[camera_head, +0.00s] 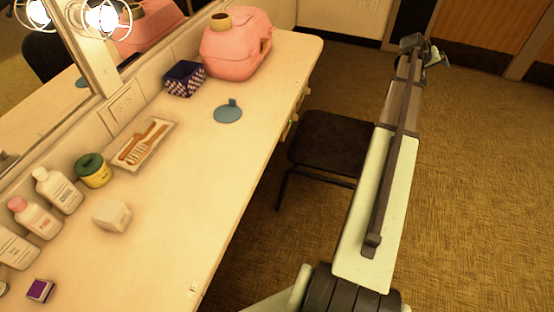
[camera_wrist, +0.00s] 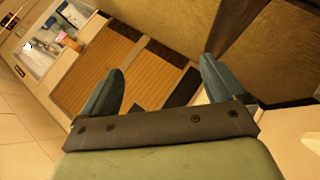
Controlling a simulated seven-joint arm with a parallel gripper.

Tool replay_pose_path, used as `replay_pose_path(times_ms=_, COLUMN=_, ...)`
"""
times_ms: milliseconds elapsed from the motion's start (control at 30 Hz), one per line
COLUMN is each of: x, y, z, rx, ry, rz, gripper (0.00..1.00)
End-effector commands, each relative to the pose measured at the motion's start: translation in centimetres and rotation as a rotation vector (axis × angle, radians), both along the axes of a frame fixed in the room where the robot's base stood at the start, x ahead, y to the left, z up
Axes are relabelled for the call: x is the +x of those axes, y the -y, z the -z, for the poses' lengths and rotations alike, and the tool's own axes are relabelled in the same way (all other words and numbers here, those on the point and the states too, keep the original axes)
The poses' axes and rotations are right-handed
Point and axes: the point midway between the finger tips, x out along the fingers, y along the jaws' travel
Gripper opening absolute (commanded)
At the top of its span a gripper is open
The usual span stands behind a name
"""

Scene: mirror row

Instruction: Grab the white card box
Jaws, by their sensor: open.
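The white card box (camera_head: 112,215) is a small pale block on the counter, left of centre in the head view. It stands in front of the bottles and the green-lidded jar, with bare counter to its right. My gripper (camera_head: 430,52) is at the far end of my arm, at the upper right, out over the floor and far from the box. In the wrist view its two fingers (camera_wrist: 162,66) are apart with nothing between them. The box cannot be made out in the wrist view.
Bottles (camera_head: 57,190), a green-lidded jar (camera_head: 93,170), a tray with brushes (camera_head: 141,146), a checkered box (camera_head: 184,78), a pink case (camera_head: 237,43) and a blue disc (camera_head: 228,112) are on the counter. A purple box (camera_head: 40,290) lies nearer. A dark stool (camera_head: 330,140) stands beside the counter.

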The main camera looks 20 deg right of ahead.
Motion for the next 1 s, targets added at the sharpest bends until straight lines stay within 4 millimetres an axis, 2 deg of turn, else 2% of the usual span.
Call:
replay_pose_path(times_ms=33, x=2.0, y=-2.0, z=0.1, rx=0.016, ry=0.003, rz=-0.025, gripper=0.96)
replay_pose_path(times_ms=200, x=7.9, y=-8.6, z=0.3, rx=0.071, ry=0.008, rz=-0.101, gripper=0.96)
replay_pose_path(times_ms=367, x=12.8, y=-15.5, z=0.6, rx=0.126, ry=0.005, rz=-0.176, gripper=0.96)
replay_pose_path(times_ms=500, x=16.4, y=-21.8, z=0.9, rx=0.175, ry=-0.004, rz=-0.241, gripper=0.96)
replay_pose_path(times_ms=733, x=21.2, y=-32.8, z=1.1, rx=0.254, ry=-0.026, rz=-0.355, gripper=0.96)
replay_pose_path(times_ms=1000, x=24.5, y=-46.2, z=1.4, rx=0.346, ry=-0.070, rz=-0.490, gripper=0.96)
